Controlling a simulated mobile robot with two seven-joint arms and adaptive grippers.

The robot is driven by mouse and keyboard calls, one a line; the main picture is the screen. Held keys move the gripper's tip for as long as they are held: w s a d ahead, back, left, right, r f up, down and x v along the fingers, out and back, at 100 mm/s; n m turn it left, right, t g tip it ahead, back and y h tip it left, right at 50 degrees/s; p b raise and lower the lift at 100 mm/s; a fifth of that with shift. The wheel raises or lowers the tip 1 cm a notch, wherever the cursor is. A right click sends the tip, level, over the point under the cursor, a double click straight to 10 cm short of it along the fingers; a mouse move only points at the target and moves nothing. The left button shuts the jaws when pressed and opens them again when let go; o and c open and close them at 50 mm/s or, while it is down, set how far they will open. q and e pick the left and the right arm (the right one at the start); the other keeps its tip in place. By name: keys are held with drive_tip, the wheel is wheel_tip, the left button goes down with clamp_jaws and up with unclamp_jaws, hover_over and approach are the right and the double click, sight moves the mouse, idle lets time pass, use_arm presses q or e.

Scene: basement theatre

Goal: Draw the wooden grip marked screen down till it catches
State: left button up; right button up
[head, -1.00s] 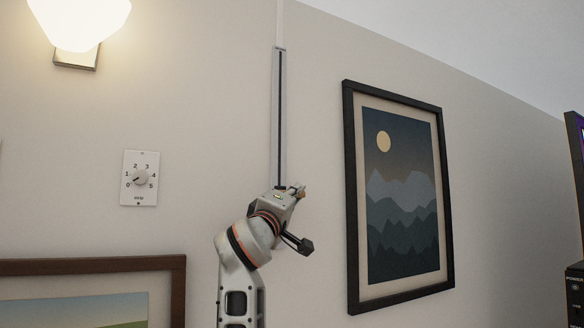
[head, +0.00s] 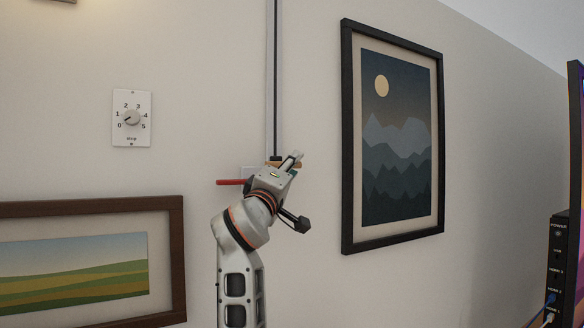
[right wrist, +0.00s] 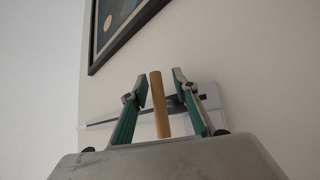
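A wooden grip (right wrist: 160,105), a plain light-brown rod, stands between the fingers of my right gripper (right wrist: 160,88) in the right wrist view. The fingers are parted, with a narrow gap visible beside the rod. In the head view, my right gripper (head: 292,162) is at the lower visible part of a narrow vertical rail (head: 274,80) with a dark slot. A bit of brown wood shows there, mostly hidden by the gripper. No marking on the grip is readable. My left gripper is not in view.
A red bar (head: 230,182) sticks out left beside a pale wall box (head: 249,172), just behind my arm. A numbered dial (head: 131,118) is left of the rail. Framed pictures hang at right (head: 346,140) and lower left (head: 178,260). A screen edge (head: 575,130) stands far right.

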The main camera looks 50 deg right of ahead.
idle(0.6)
drive_tip(key=shift+s+a+f, duration=0.1)
drive_tip(key=shift+a+f, duration=0.25)
drive_tip(key=shift+a, duration=0.1)
drive_tip(key=v, duration=1.1)
drive_tip(key=shift+s+r, duration=0.25)
drive_tip(key=shift+r, duration=0.15)
